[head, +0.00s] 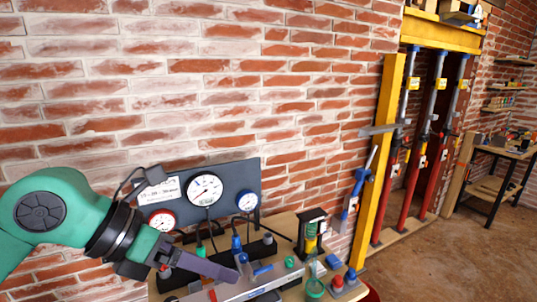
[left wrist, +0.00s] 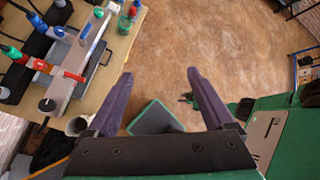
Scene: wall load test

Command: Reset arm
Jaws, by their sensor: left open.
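My left arm, teal with a black wrist, comes in from the left in the head view. Its purple-fingered gripper (head: 228,274) is over the near-left part of the wooden bench, in front of the gauge panel (head: 252,174). In the left wrist view my left gripper (left wrist: 160,76) shows its two purple fingers wide apart with nothing between them. Beyond the fingers is brown floor. My right gripper does not show in either view.
The bench (head: 284,222) carries a grey valve manifold (head: 232,290), a black-and-yellow device (head: 311,232) and small coloured parts. Beyond its right edge stands a yellow frame (head: 378,150) with red-and-grey props. Open floor (left wrist: 220,40) lies to the right of the bench.

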